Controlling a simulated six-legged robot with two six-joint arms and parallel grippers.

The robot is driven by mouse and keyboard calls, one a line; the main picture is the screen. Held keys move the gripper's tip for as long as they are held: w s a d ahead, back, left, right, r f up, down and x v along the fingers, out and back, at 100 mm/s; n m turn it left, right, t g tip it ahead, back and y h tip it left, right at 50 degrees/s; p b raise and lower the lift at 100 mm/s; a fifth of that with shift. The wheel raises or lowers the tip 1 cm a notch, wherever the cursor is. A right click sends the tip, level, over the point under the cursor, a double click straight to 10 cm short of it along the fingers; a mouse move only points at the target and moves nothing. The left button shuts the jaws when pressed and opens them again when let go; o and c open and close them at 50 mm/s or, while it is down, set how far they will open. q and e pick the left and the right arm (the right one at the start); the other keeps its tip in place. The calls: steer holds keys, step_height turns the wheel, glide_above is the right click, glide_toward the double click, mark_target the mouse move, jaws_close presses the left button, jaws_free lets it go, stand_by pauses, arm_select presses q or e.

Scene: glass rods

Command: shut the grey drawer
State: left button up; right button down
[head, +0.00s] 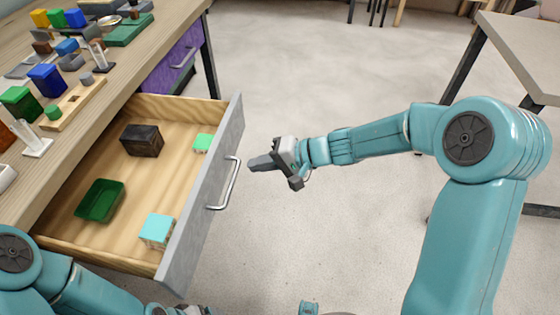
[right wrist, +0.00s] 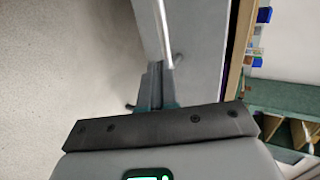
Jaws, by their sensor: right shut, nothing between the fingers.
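The grey drawer (head: 195,220) stands pulled far out from under the wooden worktop. Its grey front has a silver bar handle (head: 229,185), which also shows in the right wrist view (right wrist: 165,35). My right gripper (head: 252,164) is shut and empty, pointing at the drawer front just right of the handle. A small gap shows between fingertips and handle in the head view. In the right wrist view its fingers (right wrist: 154,72) show close to the handle; contact cannot be told. My left arm comes in at the bottom left; its gripper (head: 185,310) is mostly cut off and its fingers are hidden.
A purple drawer (head: 172,65) is behind. Coloured blocks crowd the worktop (head: 110,85).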

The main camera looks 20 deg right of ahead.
steer(key=shift+w+a+f, duration=0.15)
steer(key=shift+w+a, duration=0.3)
steer(key=shift+a, duration=0.3)
steer(key=shift+a, duration=0.1)
